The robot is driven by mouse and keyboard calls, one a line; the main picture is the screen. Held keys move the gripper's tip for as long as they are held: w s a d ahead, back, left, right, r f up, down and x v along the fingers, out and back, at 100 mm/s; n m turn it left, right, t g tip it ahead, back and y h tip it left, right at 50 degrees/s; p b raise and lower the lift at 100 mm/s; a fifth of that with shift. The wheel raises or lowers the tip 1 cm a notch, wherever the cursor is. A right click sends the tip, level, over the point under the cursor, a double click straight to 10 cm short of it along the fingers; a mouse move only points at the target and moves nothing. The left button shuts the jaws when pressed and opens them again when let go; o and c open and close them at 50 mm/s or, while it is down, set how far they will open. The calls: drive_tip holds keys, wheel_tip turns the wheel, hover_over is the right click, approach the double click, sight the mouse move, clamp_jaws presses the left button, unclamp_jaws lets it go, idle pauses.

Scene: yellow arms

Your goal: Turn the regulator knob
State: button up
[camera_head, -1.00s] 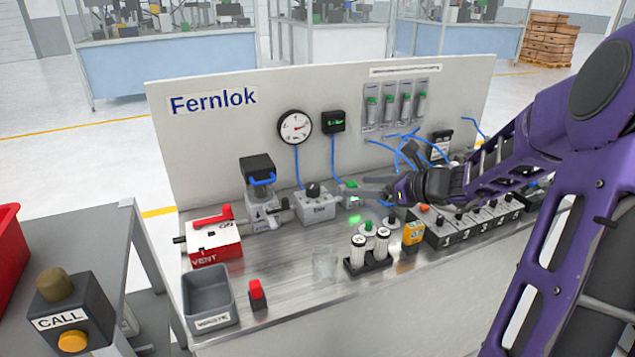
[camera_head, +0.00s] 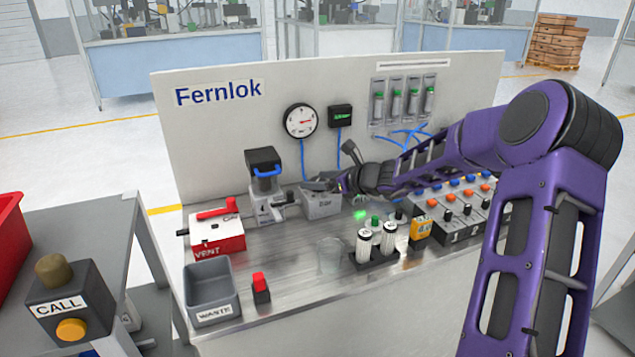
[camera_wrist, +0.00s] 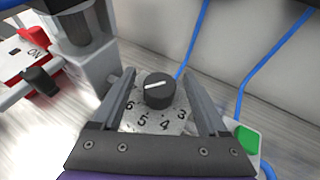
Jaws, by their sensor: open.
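The regulator knob (camera_wrist: 158,90) is black with a white pointer line, on a grey block (camera_wrist: 150,121) marked with numbers. In the wrist view the knob sits between the tips of my gripper (camera_wrist: 160,85). The fingers are open, one on each side, with gaps to the knob. In the head view my gripper (camera_head: 330,184) is over the regulator block (camera_head: 321,204) and hides the knob. The round gauge (camera_head: 301,121) on the panel above has a red needle.
The red-and-white vent box (camera_head: 217,234) is farther left. Blue tubes (camera_wrist: 195,40) run behind the knob. White cylinders (camera_head: 364,246) stand in front on the bench.

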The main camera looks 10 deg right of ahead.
drive_tip(key=shift+w+a, duration=0.1)
drive_tip(key=shift+w, duration=0.1)
clamp_jaws()
idle(0.3)
